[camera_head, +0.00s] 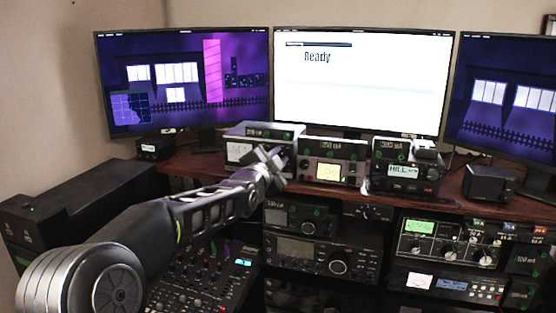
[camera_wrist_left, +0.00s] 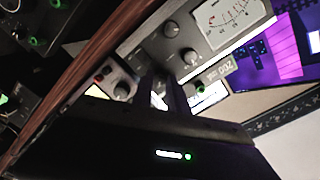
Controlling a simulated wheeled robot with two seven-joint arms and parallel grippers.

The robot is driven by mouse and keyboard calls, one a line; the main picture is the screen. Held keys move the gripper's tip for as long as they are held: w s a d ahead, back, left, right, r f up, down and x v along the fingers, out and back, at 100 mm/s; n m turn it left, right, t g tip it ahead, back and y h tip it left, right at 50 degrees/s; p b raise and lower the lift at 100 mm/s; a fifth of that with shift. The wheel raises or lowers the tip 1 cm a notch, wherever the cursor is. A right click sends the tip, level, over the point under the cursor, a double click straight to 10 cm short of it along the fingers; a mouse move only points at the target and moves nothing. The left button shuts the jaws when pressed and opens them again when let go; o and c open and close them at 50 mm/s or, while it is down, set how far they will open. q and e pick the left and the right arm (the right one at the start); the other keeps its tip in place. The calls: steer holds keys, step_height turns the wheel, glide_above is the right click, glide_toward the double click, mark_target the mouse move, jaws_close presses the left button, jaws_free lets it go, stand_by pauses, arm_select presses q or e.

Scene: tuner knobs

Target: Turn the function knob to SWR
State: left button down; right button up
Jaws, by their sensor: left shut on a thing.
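The tuner (camera_head: 240,152) is a grey box with a meter on the shelf below the left and middle monitors. In the left wrist view its front (camera_wrist_left: 210,42) shows tilted, with the white meter (camera_wrist_left: 228,20) and grey knobs (camera_wrist_left: 171,29) and (camera_wrist_left: 191,57). My left gripper (camera_head: 276,161) is at the right part of the tuner's front. Its dark fingers (camera_wrist_left: 153,90) reach the panel and are shut on a knob, which I take for the function knob; they hide it. I cannot read its setting or the SWR mark. My right gripper is not in view.
A smaller meter unit (camera_head: 328,172) stands close right of my gripper, with a radio showing HILL (camera_head: 404,174) beyond it. Radios (camera_head: 305,256) and a mixer (camera_head: 205,275) sit below the shelf. The middle monitor (camera_head: 360,85) reads Ready.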

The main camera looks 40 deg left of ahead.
arm_select(q)
steer(key=c, duration=1.3)
jaws_free()
steer(key=b+v, duration=0.1)
steer(key=v, duration=0.6)
steer(key=shift+s+d, duration=0.15)
steer(key=shift+s, duration=0.2)
